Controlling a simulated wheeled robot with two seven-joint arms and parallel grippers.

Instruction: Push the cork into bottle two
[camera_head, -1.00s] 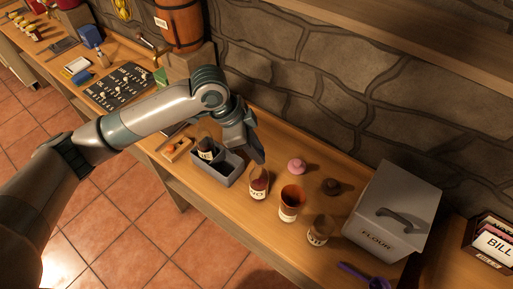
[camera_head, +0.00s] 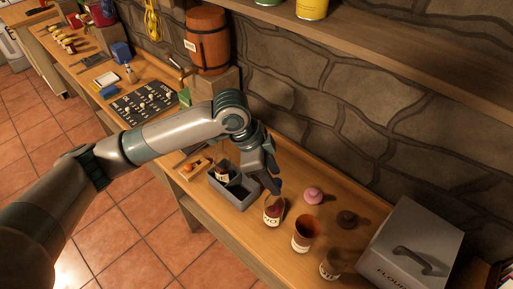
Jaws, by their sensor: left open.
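My left gripper (camera_head: 272,186) comes in from the left and points down at the bench, with its fingertips just above or at the top of a dark reddish bottle (camera_head: 273,212). That bottle stands upright with a pale label I cannot read for sure. The gripper hides the bottle's mouth, and I cannot make out a cork there. An open reddish-brown vessel (camera_head: 302,234) with a label stands to its right, and a brown labelled vessel (camera_head: 330,263) stands nearer the front. Another dark bottle (camera_head: 222,172) stands in a grey divided crate (camera_head: 240,197). My right gripper is out of view.
A pink knobbed piece (camera_head: 313,196) and a dark one (camera_head: 346,219) lie behind the vessels. A grey flour box (camera_head: 412,248) blocks the right. The stone wall is close behind. A wooden barrel (camera_head: 207,42) and a dark board (camera_head: 145,102) are farther left.

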